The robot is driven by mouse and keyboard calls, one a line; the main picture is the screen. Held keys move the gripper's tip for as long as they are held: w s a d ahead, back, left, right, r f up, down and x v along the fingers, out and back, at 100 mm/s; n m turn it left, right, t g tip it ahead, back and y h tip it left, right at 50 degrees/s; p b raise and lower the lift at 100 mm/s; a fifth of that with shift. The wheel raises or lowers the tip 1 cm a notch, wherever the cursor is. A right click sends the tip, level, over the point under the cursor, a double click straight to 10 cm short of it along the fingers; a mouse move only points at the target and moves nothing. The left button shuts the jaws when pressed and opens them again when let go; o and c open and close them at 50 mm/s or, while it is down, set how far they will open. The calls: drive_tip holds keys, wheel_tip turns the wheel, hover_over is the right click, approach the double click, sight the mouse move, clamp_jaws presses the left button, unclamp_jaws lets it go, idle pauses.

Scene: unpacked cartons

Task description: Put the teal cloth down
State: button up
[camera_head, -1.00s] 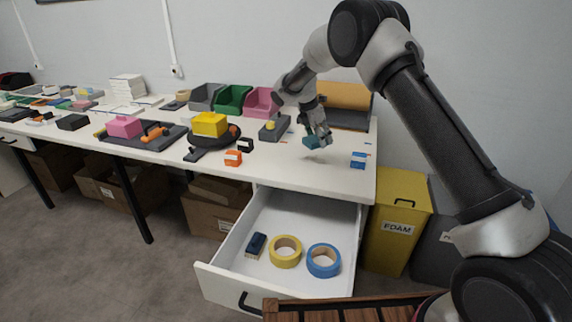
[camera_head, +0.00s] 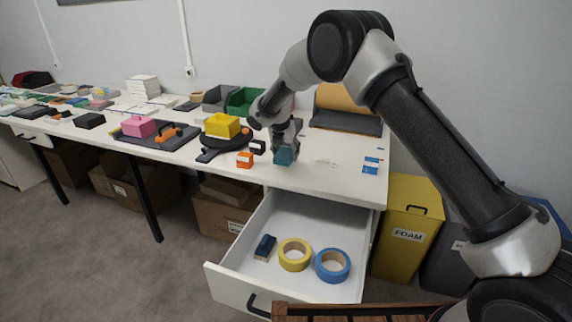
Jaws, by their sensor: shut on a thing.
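The teal cloth (camera_head: 284,156) is a small folded block at the lower end of my gripper (camera_head: 286,147). My gripper points down over the white table (camera_head: 330,185), near its front edge and behind the open drawer. The gripper is shut on the cloth. The cloth is at or just above the tabletop; I cannot tell whether it touches. The fingers partly hide its upper part.
Orange (camera_head: 245,160) and black (camera_head: 257,146) clips lie just left of the cloth. A yellow block (camera_head: 222,125) sits farther left. Blue clips (camera_head: 371,165) lie to the right, with clear tabletop between. The open drawer (camera_head: 235,290) holds yellow tape (camera_head: 294,268) and blue tape (camera_head: 319,267).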

sight(286, 169)
drive_tip(key=shift+f, duration=2.4)
drive_tip(key=shift+f, duration=0.3)
drive_tip(key=o, duration=1)
drive_tip(key=shift+d+f, duration=0.1)
drive_tip(key=shift+f, duration=0.1)
drive_tip(key=shift+r, duration=0.1)
